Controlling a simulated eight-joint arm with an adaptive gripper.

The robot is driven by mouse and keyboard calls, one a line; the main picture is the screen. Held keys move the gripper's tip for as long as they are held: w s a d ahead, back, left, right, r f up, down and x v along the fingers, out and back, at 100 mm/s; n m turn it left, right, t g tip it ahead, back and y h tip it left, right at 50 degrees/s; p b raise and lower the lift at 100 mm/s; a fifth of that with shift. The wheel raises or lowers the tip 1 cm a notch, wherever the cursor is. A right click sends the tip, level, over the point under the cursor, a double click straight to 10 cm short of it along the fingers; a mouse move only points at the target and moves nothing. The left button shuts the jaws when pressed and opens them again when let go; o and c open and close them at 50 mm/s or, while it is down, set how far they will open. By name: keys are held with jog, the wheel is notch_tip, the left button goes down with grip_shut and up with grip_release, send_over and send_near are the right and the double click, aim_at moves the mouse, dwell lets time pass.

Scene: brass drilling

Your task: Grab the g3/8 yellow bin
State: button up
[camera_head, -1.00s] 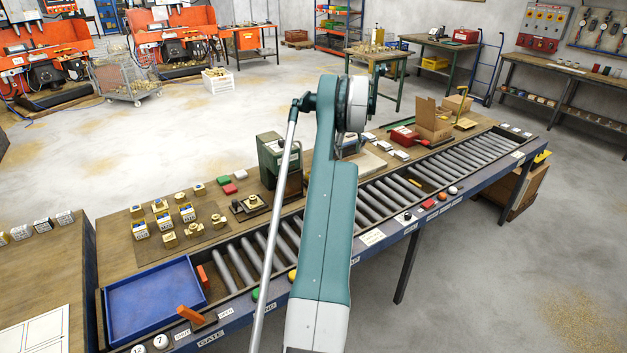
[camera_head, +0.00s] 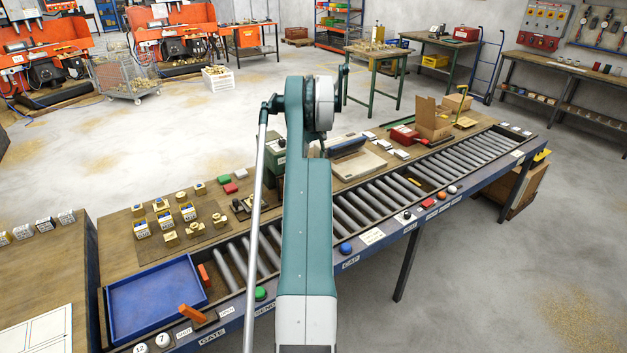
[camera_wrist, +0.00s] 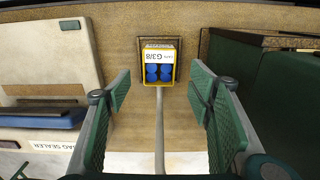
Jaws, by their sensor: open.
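The G3/8 yellow bin (camera_wrist: 157,43) is near the top centre of the wrist view. It has a white label that reads upside down, and blue round pieces inside. It sits in a dark-edged square on the brown bench top. My gripper (camera_wrist: 160,92) is open, its two green ribbed fingers spread to the left and right. The bin lies beyond the fingertips, roughly in line with the gap, with nothing held. In the head view my arm hides the gripper, and I cannot make out this bin there.
A bag sealer (camera_wrist: 48,118) lies left of the bin in the wrist view, with a dark green machine (camera_wrist: 270,90) close on the right. In the head view, the roller conveyor (camera_head: 375,205) runs along the bench front, with a blue tray (camera_head: 155,297) at its left end.

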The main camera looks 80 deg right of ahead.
jog(key=shift+f, duration=1.3)
jog(key=shift+f, duration=2.6)
jog(key=c, duration=1)
